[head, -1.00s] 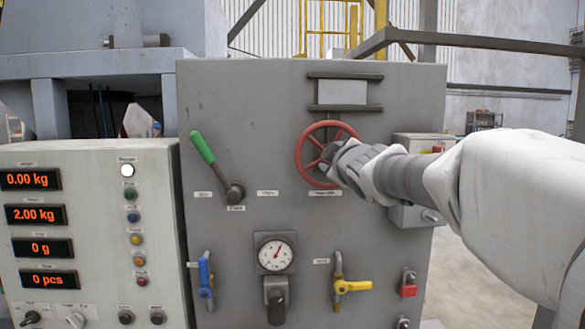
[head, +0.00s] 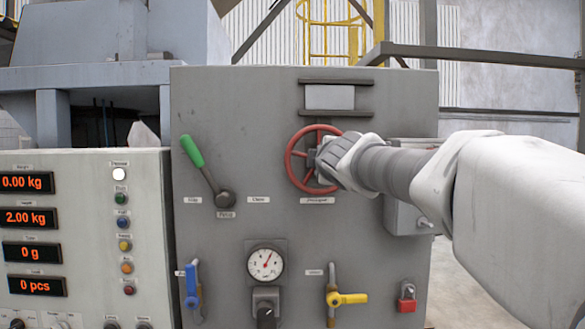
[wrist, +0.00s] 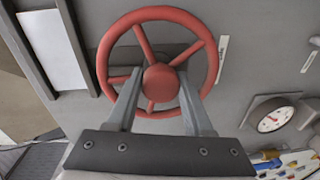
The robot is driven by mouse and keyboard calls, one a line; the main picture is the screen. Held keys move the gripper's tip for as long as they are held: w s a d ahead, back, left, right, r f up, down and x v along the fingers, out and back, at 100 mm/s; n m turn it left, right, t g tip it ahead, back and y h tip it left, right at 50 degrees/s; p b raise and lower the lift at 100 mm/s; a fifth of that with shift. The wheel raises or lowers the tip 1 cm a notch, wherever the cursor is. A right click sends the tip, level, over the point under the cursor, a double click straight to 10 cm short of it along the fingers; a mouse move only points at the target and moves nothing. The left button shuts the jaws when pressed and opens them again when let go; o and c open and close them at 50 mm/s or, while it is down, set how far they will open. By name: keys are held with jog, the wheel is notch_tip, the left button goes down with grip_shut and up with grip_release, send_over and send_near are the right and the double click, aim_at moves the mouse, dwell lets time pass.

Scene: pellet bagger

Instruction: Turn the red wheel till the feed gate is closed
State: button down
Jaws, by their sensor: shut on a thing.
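The red wheel (head: 292,152) is a spoked handwheel on the upper right of the grey panel. It also shows in the wrist view (wrist: 149,13), face-on with its round hub in the middle. My gripper (wrist: 160,76) is shut on the wheel, its two grey fingers reaching over the lower rim to either side of the hub. In the head view my gripper (head: 318,158) covers the wheel's right part. Above the wheel, a pale rectangular plate (head: 330,97) sits between two dark rails; I cannot tell the feed gate's state from it.
A green-handled lever (head: 192,151) stands left of the wheel. A gauge (head: 266,263), a blue handle (head: 191,285), a yellow valve handle (head: 347,298) and a red padlock (head: 407,300) are lower down. A grey box (head: 400,215) is right beneath my arm. A display console (head: 90,200) stands left.

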jog(key=n, duration=0.4)
jog(key=shift+f, duration=0.15)
jog(key=n+h, duration=0.1)
jog(key=n, duration=0.4)
jog(key=shift+n, duration=0.3)
dwell(0.3)
jog(key=shift+c, duration=1.6)
grip_release()
jog(key=shift+s, duration=0.3)
jog(key=s+r, duration=0.1)
jog(key=s, duration=1.5)
jog(key=shift+s+a+r+p, duration=0.15)
jog(key=shift+s+a+p, duration=0.2)
jog(key=shift+s+a, duration=0.05)
